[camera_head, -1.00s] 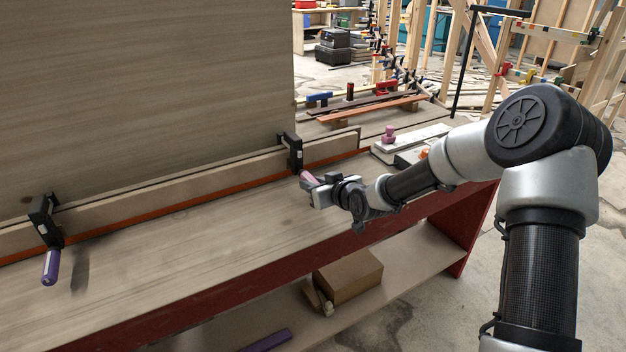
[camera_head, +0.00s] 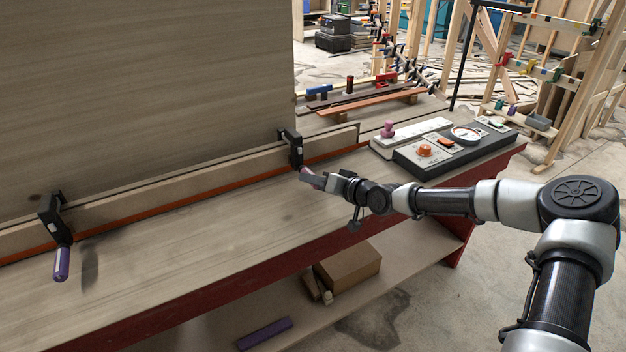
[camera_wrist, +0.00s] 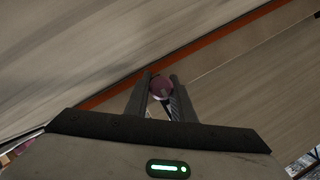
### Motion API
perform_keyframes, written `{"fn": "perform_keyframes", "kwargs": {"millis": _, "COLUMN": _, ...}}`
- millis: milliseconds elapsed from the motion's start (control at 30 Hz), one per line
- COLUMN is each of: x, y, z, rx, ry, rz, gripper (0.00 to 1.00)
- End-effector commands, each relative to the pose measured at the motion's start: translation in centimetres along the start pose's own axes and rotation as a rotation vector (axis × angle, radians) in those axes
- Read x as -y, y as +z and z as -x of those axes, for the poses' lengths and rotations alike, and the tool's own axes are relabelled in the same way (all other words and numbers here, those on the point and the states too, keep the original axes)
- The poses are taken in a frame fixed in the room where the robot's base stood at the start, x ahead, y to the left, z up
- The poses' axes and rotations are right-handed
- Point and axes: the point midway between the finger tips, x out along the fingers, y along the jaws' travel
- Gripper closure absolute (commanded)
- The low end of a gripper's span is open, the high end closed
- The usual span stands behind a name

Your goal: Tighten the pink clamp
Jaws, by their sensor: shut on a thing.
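The pink clamp (camera_head: 296,150) is a black clamp on the long wooden strip, right of the middle of the bench, with a pink handle (camera_head: 307,172) pointing down toward my gripper. My gripper (camera_head: 322,180) is shut on that handle. In the wrist view, the handle's round pink end (camera_wrist: 161,88) sits between the two fingers of my gripper (camera_wrist: 157,98). The fingers hide part of the handle in the head view. How tight the clamp is cannot be seen.
A second clamp (camera_head: 53,215) with a purple handle grips the strip at the left. A control box (camera_head: 445,150) with an orange button and a dial stands at the right bench end. A cardboard box (camera_head: 348,268) lies on the lower shelf. The front benchtop is clear.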

Motion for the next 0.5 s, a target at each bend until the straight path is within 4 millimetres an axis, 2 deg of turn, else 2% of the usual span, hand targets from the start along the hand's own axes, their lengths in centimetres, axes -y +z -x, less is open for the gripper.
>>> {"fn": "perform_keyframes", "kwargs": {"millis": 433, "x": -0.03, "y": -0.05, "z": 0.00, "rx": -0.001, "ry": -0.003, "rz": -0.009, "gripper": 1.00}}
{"fn": "perform_keyframes", "kwargs": {"millis": 467, "x": -0.03, "y": -0.04, "z": 0.00, "rx": -0.001, "ry": -0.003, "rz": -0.009, "gripper": 0.74}}
{"fn": "perform_keyframes", "kwargs": {"millis": 500, "x": -0.03, "y": -0.04, "z": 0.00, "rx": -0.001, "ry": -0.003, "rz": -0.009, "gripper": 0.68}}
